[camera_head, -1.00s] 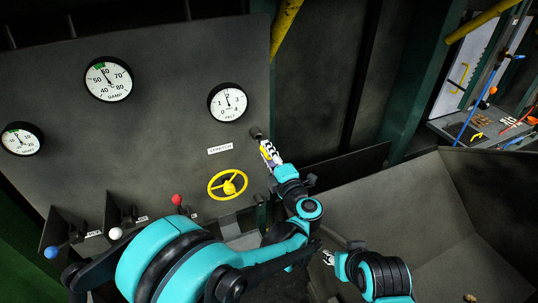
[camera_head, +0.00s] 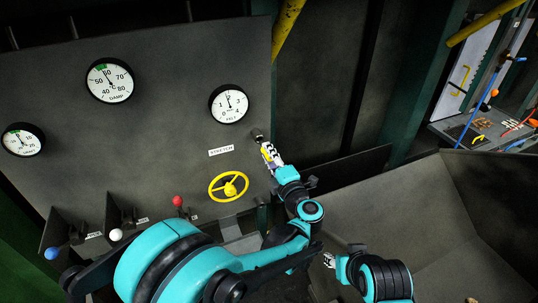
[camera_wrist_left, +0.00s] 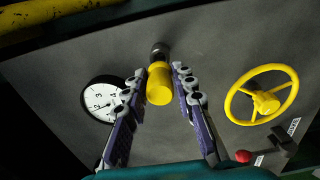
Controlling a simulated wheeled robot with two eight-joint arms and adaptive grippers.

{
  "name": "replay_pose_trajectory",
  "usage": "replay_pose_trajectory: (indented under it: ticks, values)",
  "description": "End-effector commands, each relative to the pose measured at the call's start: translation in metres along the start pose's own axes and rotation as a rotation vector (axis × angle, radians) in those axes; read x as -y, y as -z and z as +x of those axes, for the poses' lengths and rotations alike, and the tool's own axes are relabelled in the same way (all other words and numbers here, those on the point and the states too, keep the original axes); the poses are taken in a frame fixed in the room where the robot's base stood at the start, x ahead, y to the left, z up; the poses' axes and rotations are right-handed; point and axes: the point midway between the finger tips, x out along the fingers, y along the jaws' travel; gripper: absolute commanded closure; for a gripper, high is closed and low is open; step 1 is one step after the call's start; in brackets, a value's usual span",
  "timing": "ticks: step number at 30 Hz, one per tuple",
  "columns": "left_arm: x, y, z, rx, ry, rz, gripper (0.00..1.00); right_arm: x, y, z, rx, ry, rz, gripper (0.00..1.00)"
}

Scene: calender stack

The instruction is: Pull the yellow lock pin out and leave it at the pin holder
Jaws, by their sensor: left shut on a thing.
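The yellow lock pin (camera_wrist_left: 158,86) is a short yellow cylinder between the fingers of my left gripper (camera_wrist_left: 161,76) in the left wrist view. A dark round fitting (camera_wrist_left: 159,51) on the panel is directly behind the pin. I cannot tell how far the pin sits in it. In the head view my left gripper (camera_head: 268,149) is shut on the pin at the panel's right edge, just below the fitting (camera_head: 258,135). My right gripper (camera_head: 328,260) is low, away from the panel, and its opening is unclear. I cannot make out a pin holder.
The grey panel (camera_head: 150,160) carries round gauges, a yellow handwheel (camera_head: 229,187) left of my left gripper, and blue, white and red knobbed levers. A large grey bin (camera_head: 430,220) is at the right. A work surface (camera_head: 475,130) with tools is at the far right.

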Motion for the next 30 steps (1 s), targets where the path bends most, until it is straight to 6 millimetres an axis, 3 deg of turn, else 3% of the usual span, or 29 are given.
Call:
replay_pose_trajectory:
  ticks: [30]
  values:
    - [0.0,0.0,0.02,-0.001,0.0,0.0,1.0,0.0,-0.001,0.002,0.0,0.0,0.0,0.6]
